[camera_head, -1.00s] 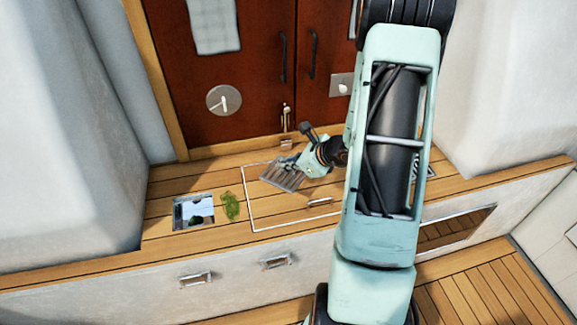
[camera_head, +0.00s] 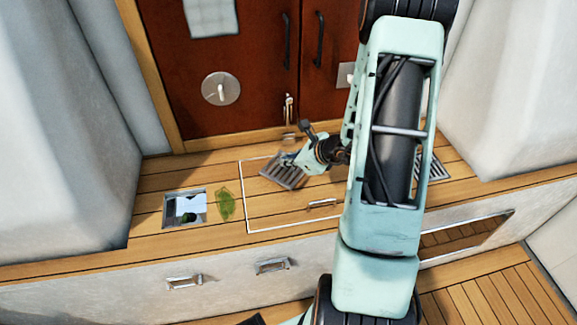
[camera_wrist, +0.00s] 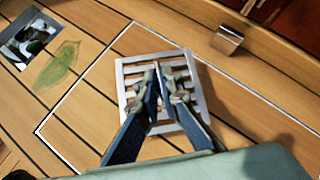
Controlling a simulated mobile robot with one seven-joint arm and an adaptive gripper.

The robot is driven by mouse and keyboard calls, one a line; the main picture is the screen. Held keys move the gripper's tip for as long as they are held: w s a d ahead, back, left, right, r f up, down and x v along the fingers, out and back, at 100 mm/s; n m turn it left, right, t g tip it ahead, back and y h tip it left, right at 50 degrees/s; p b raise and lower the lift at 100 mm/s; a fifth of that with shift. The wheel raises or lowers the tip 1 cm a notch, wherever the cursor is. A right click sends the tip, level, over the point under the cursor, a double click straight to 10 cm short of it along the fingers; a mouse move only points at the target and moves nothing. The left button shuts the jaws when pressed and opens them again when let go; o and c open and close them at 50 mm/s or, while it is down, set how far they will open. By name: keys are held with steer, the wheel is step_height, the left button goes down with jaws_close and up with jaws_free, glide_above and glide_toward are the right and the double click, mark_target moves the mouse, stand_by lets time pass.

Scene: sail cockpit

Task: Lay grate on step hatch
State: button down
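The grate (camera_head: 283,171) is a small square metal frame with slats. It is over the far left part of the step hatch (camera_head: 275,211), a wooden panel outlined in white. In the wrist view the grate (camera_wrist: 127,88) appears inside the hatch outline, slightly turned. My gripper (camera_head: 290,160) comes in from the right. In the wrist view its fingers (camera_wrist: 157,78) are close together at a middle bar of the grate and appear shut on it. The fingers hide part of the slats. I cannot tell whether the grate touches the hatch or hovers just above it.
A green leaf (camera_head: 226,204) and a square mirror-like opening (camera_head: 185,208) lie left of the hatch. The hatch has a metal handle (camera_head: 322,204). Another slatted grate (camera_head: 432,166) shows right of my arm. Red-brown doors (camera_head: 235,60) stand behind; white walls flank the step.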

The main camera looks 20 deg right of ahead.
mark_target(288, 168)
steer(key=f, duration=0.1)
steer(key=b, duration=0.1)
steer(key=f+b, duration=0.1)
steer(key=shift+w+f, duration=0.25)
steer(key=shift+f, duration=0.1)
steer(key=shift+d+f, duration=0.1)
steer(key=shift+f, duration=0.3)
steer(key=shift+f+b, duration=0.2)
steer(key=shift+b, duration=0.35)
steer(key=c, duration=2.1)
jaws_free()
steer(key=shift+r, duration=0.15)
steer(key=shift+r+p, duration=0.2)
steer(key=shift+p, duration=0.25)
steer(key=p+v, duration=0.3)
steer(key=v, duration=0.9)
steer(key=shift+s+f, duration=0.1)
steer(key=shift+f, duration=0.05)
